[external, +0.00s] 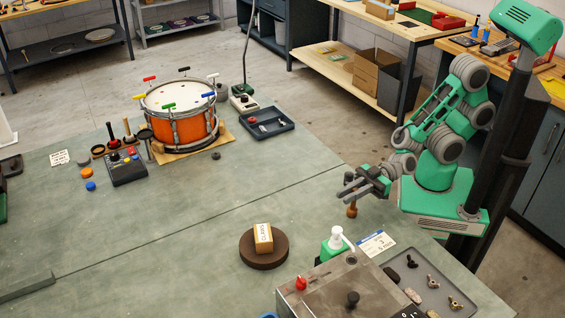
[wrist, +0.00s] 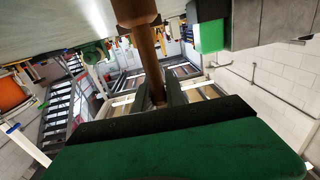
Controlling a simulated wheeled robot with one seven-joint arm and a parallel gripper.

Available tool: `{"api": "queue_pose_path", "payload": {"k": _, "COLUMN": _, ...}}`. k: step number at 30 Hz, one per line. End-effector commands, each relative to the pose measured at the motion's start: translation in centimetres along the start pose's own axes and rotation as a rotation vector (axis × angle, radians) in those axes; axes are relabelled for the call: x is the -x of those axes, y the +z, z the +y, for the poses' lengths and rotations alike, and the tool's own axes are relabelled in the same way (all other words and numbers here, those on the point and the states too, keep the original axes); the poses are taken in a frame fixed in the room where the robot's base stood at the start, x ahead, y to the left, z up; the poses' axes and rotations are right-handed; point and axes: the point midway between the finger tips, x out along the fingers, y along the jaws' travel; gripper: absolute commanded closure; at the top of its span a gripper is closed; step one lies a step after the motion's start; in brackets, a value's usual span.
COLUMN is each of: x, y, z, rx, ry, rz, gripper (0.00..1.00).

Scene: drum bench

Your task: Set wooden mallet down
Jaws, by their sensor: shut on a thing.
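The wooden mallet (external: 351,210) shows in the external view as a small brown piece just below my gripper (external: 350,190), near the right edge of the green bench (external: 190,225). My gripper is shut on the mallet. In the wrist view the mallet (wrist: 148,52) runs from the top middle down between the two dark fingers (wrist: 158,95). In the external view the fingers hide its upper part. I cannot tell whether its lower end touches the bench or hangs just above it.
An orange drum (external: 190,112) stands at the back left, beside a dark tray (external: 266,122). A round brown pad (external: 264,255) with a small box (external: 263,236), a green bottle (external: 334,246) and a metal box (external: 335,288) stand nearer the front. The bench left of my gripper is clear.

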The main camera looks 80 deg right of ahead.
Motion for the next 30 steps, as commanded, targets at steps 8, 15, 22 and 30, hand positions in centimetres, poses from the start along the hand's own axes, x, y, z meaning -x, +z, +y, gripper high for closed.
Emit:
{"api": "queue_pose_path", "payload": {"k": 8, "x": 0.0, "y": 0.2, "z": 0.0, "rx": -0.001, "ry": -0.001, "rz": 0.0, "gripper": 0.82}}
{"api": "queue_pose_path", "payload": {"k": 15, "x": 0.0, "y": 0.2, "z": 0.0, "rx": 0.0, "ry": -0.001, "rz": 0.0, "gripper": 0.62}}
{"api": "queue_pose_path", "payload": {"k": 22, "x": 0.0, "y": 0.1, "z": 0.0, "rx": 0.0, "ry": -0.001, "rz": 0.0, "gripper": 0.62}}
{"api": "queue_pose_path", "payload": {"k": 30, "x": 2.4, "y": 0.1, "z": 0.2, "rx": 0.003, "ry": 0.005, "rz": 0.005, "gripper": 0.62}}
